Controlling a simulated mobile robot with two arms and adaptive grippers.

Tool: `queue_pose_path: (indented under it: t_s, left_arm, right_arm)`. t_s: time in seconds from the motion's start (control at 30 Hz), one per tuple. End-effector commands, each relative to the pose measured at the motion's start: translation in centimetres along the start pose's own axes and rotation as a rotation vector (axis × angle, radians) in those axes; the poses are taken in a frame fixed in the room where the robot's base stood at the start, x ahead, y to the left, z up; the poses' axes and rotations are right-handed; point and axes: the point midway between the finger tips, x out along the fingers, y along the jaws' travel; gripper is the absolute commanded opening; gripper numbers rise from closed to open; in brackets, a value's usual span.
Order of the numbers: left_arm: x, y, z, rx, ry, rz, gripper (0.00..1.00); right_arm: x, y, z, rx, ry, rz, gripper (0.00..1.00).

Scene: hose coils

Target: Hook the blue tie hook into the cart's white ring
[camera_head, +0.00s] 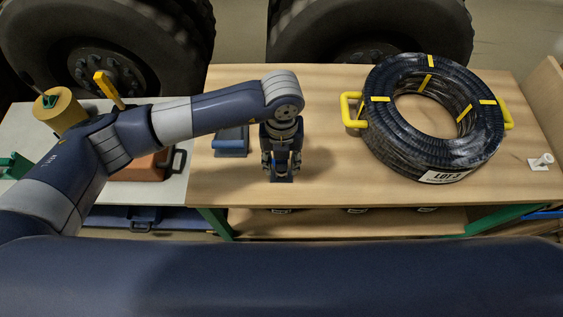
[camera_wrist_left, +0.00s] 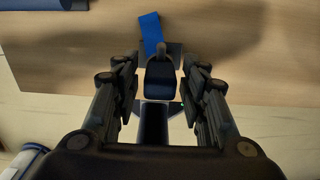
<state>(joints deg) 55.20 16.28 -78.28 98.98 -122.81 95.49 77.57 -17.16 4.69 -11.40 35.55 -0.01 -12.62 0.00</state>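My left gripper (camera_head: 281,162) points down over the wooden table, left of the hose coil. In the left wrist view my left gripper (camera_wrist_left: 158,88) has its fingers apart, one on each side of a dark upright piece (camera_wrist_left: 159,78). A blue strap (camera_wrist_left: 151,32) runs from this piece; together they look like the tie hook. Gaps show between fingers and piece. In the head view the fingers mostly hide it. A small white fitting (camera_head: 541,162) at the table's right edge may be the white ring; its opening is unclear. My right gripper is not in view.
A black hose coil (camera_head: 390,140) with yellow tape and yellow handles (camera_head: 351,109) fills the table's (camera_head: 330,195) right half. A blue-grey block (camera_head: 231,142) lies left of the gripper. An orange case (camera_head: 142,165) is on the pale left bench. Large tyres (camera_head: 110,50) stand behind.

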Motion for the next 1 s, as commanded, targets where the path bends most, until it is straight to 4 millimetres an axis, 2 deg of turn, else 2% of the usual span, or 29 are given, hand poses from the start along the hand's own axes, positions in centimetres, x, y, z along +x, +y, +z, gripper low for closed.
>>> queue_pose_path:
  t_s: [0.83, 0.87, 1.0]
  left_arm:
    - [-0.03, 0.0, 0.02, 0.0, 0.0, 0.0, 0.4]
    - [-0.02, 0.0, 0.02, 0.0, 0.0, 0.0, 0.35]
    - [-0.01, 0.0, 0.01, 0.0, 0.0, 0.0, 0.04]
  right_arm:
    - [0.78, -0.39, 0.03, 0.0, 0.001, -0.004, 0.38]
    - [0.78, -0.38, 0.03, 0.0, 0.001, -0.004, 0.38]
    - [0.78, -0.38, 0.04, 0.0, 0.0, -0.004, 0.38]
